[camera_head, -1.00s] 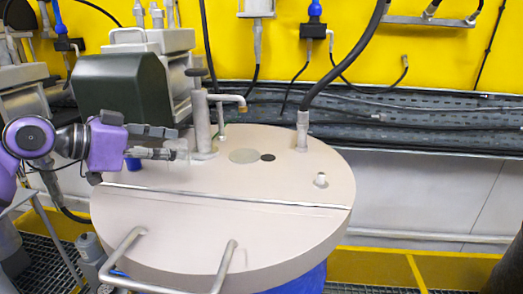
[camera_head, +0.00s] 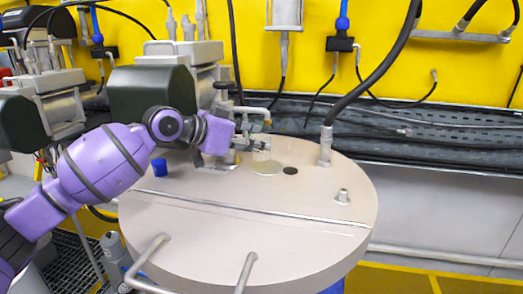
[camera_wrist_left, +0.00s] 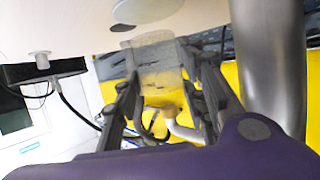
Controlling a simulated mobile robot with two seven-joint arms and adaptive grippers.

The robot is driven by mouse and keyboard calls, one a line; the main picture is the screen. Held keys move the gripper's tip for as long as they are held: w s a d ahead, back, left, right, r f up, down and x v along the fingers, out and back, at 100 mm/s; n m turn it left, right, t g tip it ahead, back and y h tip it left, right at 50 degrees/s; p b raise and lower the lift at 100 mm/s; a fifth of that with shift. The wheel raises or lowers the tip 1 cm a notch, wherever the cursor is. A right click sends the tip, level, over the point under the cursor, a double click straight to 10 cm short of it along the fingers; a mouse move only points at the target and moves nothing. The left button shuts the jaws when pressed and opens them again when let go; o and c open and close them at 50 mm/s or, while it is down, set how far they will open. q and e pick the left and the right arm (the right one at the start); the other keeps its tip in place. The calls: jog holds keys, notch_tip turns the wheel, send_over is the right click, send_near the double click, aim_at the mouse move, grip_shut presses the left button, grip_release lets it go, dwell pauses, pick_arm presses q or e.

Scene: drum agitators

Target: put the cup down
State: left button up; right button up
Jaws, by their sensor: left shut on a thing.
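A small clear cup (camera_head: 262,154) is in the fingers of my left gripper (camera_head: 250,146), above the beige round drum lid (camera_head: 230,225). It is by a pale round disc (camera_head: 266,169) on the lid. I cannot tell whether the cup touches the lid. In the left wrist view, the see-through cup (camera_wrist_left: 158,62) sits between the two dark fingers of the left gripper (camera_wrist_left: 158,75), which are shut on it. The lid (camera_wrist_left: 60,22) fills the top left there. My right gripper is not in view.
A dark hole (camera_head: 290,171) lies right of the disc. A hose fitting (camera_head: 325,147) and a short stub (camera_head: 342,196) stand on the lid at right. A blue piece (camera_head: 160,168) is at left. Two metal handles (camera_head: 246,272) rise in front. The lid's front half is mostly clear.

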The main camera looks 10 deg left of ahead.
aim_at(253, 150)
pick_arm(q)
jog(key=shift+w+d+r, duration=0.1)
jog(key=shift+w+d, duration=0.55)
jog(key=shift+w, duration=0.05)
jog(key=shift+w+f+p, duration=0.1)
jog(key=shift+f+p, duration=0.25)
jog(key=shift+f, duration=1.5)
jog(key=shift+d+f, duration=0.1)
jog(key=o, duration=0.8)
jog(key=shift+o, duration=0.2)
jog(key=shift+s+a, duration=0.2)
jog(key=shift+a, duration=0.1)
jog(key=v, duration=1.1)
jog(key=shift+b, duration=0.3)
